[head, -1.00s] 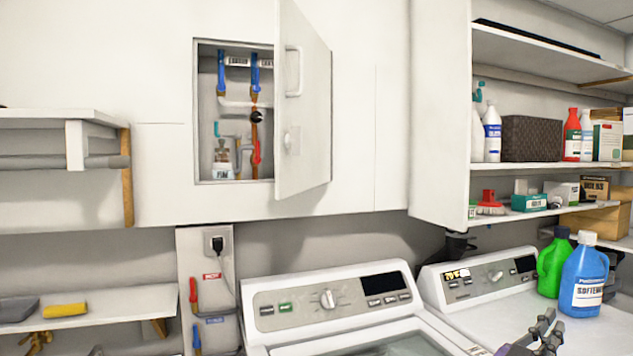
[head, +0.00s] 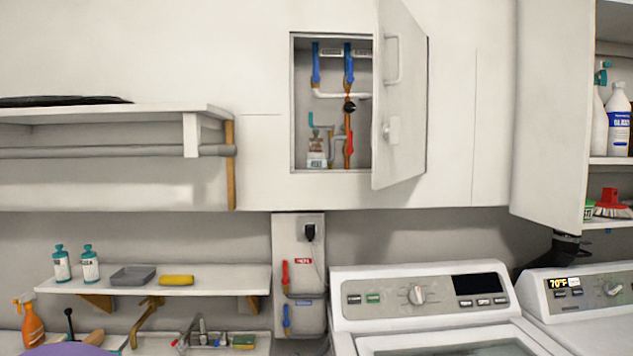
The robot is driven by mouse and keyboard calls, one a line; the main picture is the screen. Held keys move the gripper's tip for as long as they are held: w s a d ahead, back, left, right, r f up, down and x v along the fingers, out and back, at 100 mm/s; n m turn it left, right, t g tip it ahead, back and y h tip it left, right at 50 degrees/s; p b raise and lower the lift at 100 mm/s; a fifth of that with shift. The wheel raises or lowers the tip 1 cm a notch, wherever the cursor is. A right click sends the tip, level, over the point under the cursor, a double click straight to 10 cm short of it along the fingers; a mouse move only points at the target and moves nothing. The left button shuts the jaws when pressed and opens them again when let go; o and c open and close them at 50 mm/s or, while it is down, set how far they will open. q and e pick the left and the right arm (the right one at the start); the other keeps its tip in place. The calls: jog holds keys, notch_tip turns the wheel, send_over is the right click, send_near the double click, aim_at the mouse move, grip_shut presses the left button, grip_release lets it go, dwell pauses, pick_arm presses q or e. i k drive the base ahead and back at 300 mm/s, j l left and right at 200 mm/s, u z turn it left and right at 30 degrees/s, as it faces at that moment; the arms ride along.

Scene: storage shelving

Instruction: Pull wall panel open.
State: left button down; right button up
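The white wall panel (head: 405,110) is a door hinged on its right side in the head view. It stands swung well out from the wall, with a white handle (head: 393,60) and a latch knob (head: 391,130) on its face.
A washer (head: 420,300) stands below the panel, with a second machine (head: 590,300) to its right. An open cabinet door (head: 550,110) juts out at the right. At the left are an upper shelf (head: 110,112) and a lower shelf (head: 220,278) above a sink.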

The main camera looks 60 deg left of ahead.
aim_at(400, 46)
jog(key=k+j+u, duration=0.15)
jog(key=k+j, duration=0.15)
jog(key=k+j+u, duration=0.2)
jog(key=j, duration=0.3)
jog(key=k+j+u, duration=0.15)
jog(key=k+j, duration=0.2)
jog(key=j, duration=0.1)
